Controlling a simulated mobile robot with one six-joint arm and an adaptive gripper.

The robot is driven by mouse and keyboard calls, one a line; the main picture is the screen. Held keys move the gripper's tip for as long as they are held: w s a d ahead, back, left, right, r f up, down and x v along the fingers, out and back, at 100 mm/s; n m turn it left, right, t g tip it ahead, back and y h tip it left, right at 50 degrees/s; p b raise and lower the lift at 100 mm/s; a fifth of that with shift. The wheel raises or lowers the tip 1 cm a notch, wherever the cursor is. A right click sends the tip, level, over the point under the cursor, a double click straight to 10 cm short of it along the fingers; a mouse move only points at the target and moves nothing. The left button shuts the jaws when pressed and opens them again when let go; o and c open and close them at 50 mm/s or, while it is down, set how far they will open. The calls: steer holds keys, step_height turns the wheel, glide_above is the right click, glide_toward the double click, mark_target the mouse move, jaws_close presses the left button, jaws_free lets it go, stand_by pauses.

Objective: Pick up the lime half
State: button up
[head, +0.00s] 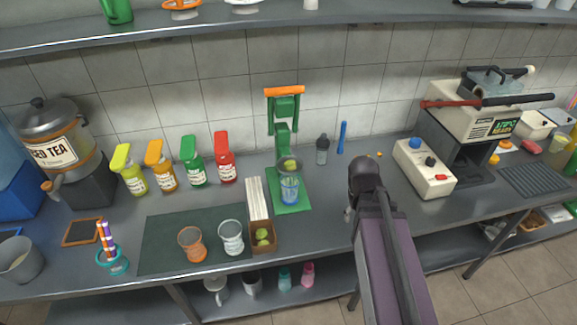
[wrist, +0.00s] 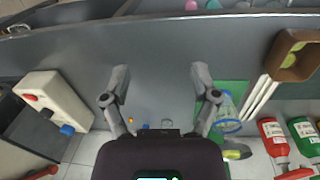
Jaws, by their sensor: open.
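Green lime pieces (head: 262,237) lie in a small brown box (head: 270,248) at the front of the counter; I cannot tell whether they are halves. Another yellow-green lime piece (head: 290,164) shows in the green hand press (head: 284,110), above a clear glass (head: 290,190). My gripper (head: 350,212) is to the right of the press and box, over bare counter. In the wrist view my gripper (wrist: 160,84) is open with nothing between its fingers. That view also shows the box (wrist: 280,66) at right and the glass (wrist: 229,108) beside the right finger.
A white control box (head: 425,168) is right of my gripper.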

steer(key=w+a+n+t+h+b, duration=0.2)
steer(key=w+a+n+h, duration=0.1)
steer(key=w+a+n, duration=0.35)
steer(key=n+t+h+b, duration=0.4)
steer(key=n+t, duration=0.4)
steer(key=n, duration=1.1)
glide_toward(287, 163)
steer(key=v, duration=0.2)
steer(key=shift+a+r, duration=0.2)
steer(key=shift+r, duration=0.05)
steer(key=b+x, duration=0.4)
steer(key=x, duration=0.3)
steer(key=shift+w+d+f, duration=0.1)
steer(key=shift+d+f, duration=0.1)
steer(key=shift+f, duration=0.1)
steer(key=shift+w+d+f, duration=0.1)
steer(key=shift+w+d, duration=0.25)
